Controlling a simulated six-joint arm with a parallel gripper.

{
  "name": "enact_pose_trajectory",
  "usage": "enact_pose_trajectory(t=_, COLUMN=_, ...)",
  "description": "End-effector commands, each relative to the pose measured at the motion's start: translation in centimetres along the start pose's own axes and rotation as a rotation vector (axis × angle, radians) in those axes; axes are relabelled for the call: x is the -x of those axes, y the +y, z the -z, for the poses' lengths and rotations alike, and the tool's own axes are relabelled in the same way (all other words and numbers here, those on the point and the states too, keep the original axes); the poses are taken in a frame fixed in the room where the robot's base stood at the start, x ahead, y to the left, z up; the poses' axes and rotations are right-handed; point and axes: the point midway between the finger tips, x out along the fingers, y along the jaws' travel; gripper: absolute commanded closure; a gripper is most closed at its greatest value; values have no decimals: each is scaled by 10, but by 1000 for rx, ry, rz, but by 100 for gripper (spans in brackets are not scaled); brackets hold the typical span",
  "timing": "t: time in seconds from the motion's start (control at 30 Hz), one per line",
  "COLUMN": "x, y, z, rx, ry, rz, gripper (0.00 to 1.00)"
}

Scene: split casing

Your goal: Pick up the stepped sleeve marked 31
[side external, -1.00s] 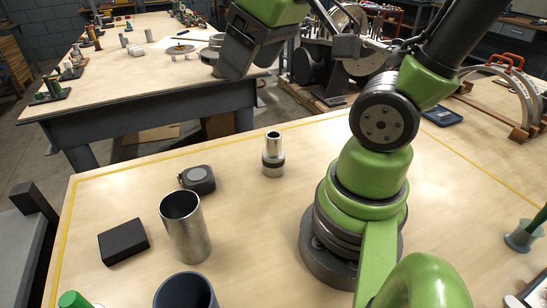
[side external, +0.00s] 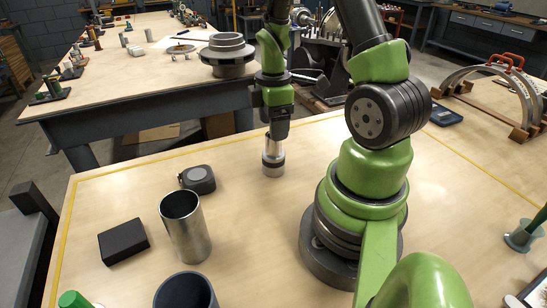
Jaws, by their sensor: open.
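A stepped metal sleeve (side external: 273,160) stands upright on the light wooden table, with a narrower top, a dark band and a wider base. No number can be read on it at this size. My gripper (side external: 276,134) points straight down right over the sleeve, with its lower end at the sleeve's top. The jaws are open, and they hide the sleeve's upper rim. I cannot tell whether they touch it.
A tape measure (side external: 197,179) lies left of the sleeve. A wide metal tube (side external: 185,226), a black block (side external: 123,241) and a dark cup (side external: 186,292) stand farther front left. The table (side external: 330,140) is clear between the sleeve and my base.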

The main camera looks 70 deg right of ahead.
Motion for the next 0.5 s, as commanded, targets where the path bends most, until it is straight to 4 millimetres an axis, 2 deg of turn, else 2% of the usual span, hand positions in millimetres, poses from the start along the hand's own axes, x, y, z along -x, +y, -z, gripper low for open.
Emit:
enact_pose_trajectory(t=0.17, x=-15, y=-2, z=0, rx=1, ry=-1, rz=4, gripper=32)
enact_pose_trajectory(t=0.4, x=-48, y=-3, z=0, rx=-1, ry=-1, rz=4, gripper=32)
enact_pose_trajectory(t=0.5, x=-54, y=-3, z=0, rx=-1, ry=-1, rz=2, gripper=32)
